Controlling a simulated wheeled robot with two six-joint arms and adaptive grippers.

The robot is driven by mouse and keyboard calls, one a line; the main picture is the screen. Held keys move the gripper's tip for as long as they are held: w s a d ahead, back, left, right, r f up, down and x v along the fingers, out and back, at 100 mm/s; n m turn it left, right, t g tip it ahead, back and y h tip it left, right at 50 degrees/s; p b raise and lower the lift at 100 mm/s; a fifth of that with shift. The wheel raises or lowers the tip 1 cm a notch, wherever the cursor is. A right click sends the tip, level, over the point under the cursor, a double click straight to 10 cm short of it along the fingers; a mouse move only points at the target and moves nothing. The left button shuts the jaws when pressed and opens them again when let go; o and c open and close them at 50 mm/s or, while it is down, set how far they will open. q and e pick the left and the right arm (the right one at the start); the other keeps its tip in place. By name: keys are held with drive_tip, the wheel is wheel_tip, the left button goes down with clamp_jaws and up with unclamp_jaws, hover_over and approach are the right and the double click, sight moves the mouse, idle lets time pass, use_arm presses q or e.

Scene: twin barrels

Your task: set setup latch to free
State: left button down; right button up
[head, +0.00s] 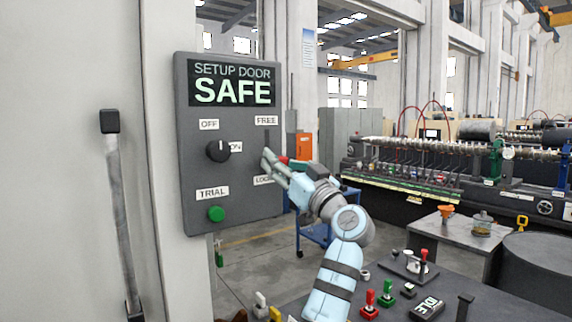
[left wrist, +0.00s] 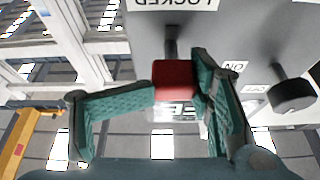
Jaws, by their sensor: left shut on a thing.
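A dark upright slot (head: 267,139) on the grey panel (head: 185,160) runs down from the FREE label (head: 266,120). My left gripper (head: 272,162) is shut on the latch handle, at the lower part of the slot just above the partly covered LOCKED label (head: 262,180). In the wrist view the LOCKED label (left wrist: 176,3) is upside down near the handle. My fingers hide the latch's base in the head view.
The panel also has a black knob (head: 217,151), a green TRIAL button (head: 216,214) and a SAFE display (head: 232,83). A grey door handle (head: 118,210) is at left. A dark table (head: 390,308) with red and green handled items lies below my arm.

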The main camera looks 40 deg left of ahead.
use_arm(q)
wheel_tip(320, 180, up, 6)
drive_tip(key=p, duration=0.2)
drive_tip(key=shift+s+a+r+p, duration=0.1)
drive_tip(key=shift+s+r+p, duration=0.05)
drive_tip(key=shift+p, duration=0.25)
drive_tip(key=shift+a, duration=0.15)
drive_tip(key=c, duration=1.2)
unclamp_jaws()
drive_tip(key=shift+s+a, duration=0.15)
drive_tip(key=shift+d+f, duration=0.2)
drive_tip(key=v, duration=1.1)
drive_tip(key=shift+d+f, duration=0.2)
drive_tip(key=shift+d, duration=0.2)
